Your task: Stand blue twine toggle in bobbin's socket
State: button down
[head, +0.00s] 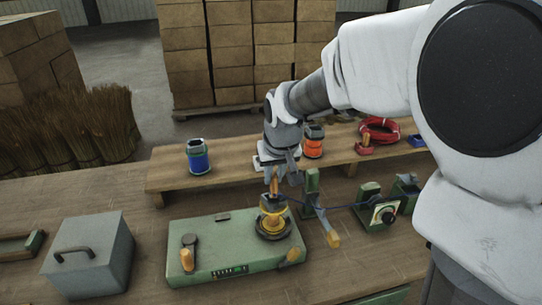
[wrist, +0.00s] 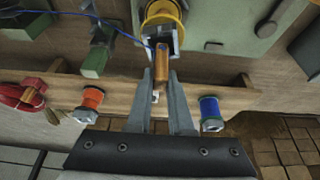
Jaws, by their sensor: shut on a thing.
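The wooden toggle (head: 273,186) is held upright between the fingertips of my gripper (head: 272,174), which is shut on it. Blue twine (head: 345,206) runs from the toggle to the right. The yellow bobbin (head: 272,222) sits on the green winding machine (head: 215,245), directly below the toggle. In the wrist view the toggle (wrist: 161,60) lies between the fingertips, its far end close to the grey socket piece at the yellow bobbin (wrist: 165,14). I cannot tell whether the toggle's lower end is inside the socket or just above it.
A green post (head: 312,190) and a green box with a dial (head: 375,212) stand right of the machine. A blue spool (head: 198,157), an orange spool (head: 313,142) and a red coil (head: 379,130) are on the raised shelf behind. A grey lidded box (head: 88,255) stands left.

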jog(key=shift+f+b, duration=0.95)
jog(key=shift+f, duration=0.4)
jog(key=c, duration=0.7)
grip_release()
jog(key=shift+c, duration=0.2)
jog(key=shift+r, duration=0.15)
jog(key=p+v, duration=0.3)
jog(key=v, duration=1.4)
jog(key=shift+r, duration=0.1)
